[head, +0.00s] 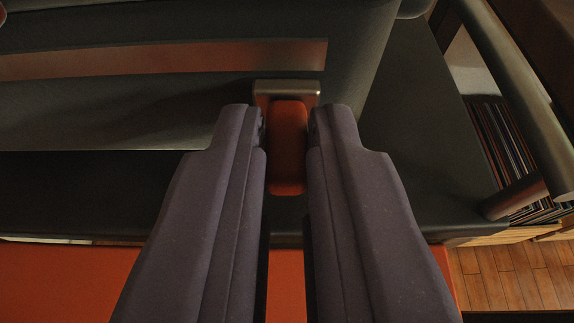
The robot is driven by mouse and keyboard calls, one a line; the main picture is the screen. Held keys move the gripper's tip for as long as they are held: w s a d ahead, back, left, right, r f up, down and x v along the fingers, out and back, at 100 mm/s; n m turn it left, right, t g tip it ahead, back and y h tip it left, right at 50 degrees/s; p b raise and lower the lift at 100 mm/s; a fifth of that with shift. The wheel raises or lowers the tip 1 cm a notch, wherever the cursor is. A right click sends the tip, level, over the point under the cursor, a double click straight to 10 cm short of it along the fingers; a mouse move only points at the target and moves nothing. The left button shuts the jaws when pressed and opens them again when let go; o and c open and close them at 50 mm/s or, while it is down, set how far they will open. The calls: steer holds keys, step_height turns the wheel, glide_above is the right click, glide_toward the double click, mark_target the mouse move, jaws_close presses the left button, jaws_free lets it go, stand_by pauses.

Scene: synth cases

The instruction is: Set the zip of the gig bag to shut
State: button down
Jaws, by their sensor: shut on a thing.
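The gig bag (110,110) is a dark grey-green body filling the upper left of the head view. A reddish, shiny strip (160,60) runs across it. A metal zip slider (315,93) sits at the strip's right end, slightly below it. A red-orange pull tab (287,165) hangs from the slider toward me. My gripper (287,125) has its two grey-purple fingers on either side of the tab and is shut on it. The fingers hide part of the bag's lower edge. I cannot tell how far the zip is open.
A dark surface (415,130) extends to the right of the bag. A thick dark bar (515,90) slants across the right side, with several thin coloured spines (490,140) behind it. An orange surface (70,285) lies at the bottom left. Plank floor (510,275) shows at the lower right.

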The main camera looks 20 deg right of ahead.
steer(key=shift+s+d, duration=0.3)
steer(key=shift+d, duration=0.55)
steer(key=c, duration=1.1)
jaws_free()
steer(key=shift+d, duration=0.1)
steer(key=shift+s, duration=0.1)
steer(key=p+v, duration=0.2)
steer(key=v, duration=0.5)
steer(key=shift+s, duration=0.25)
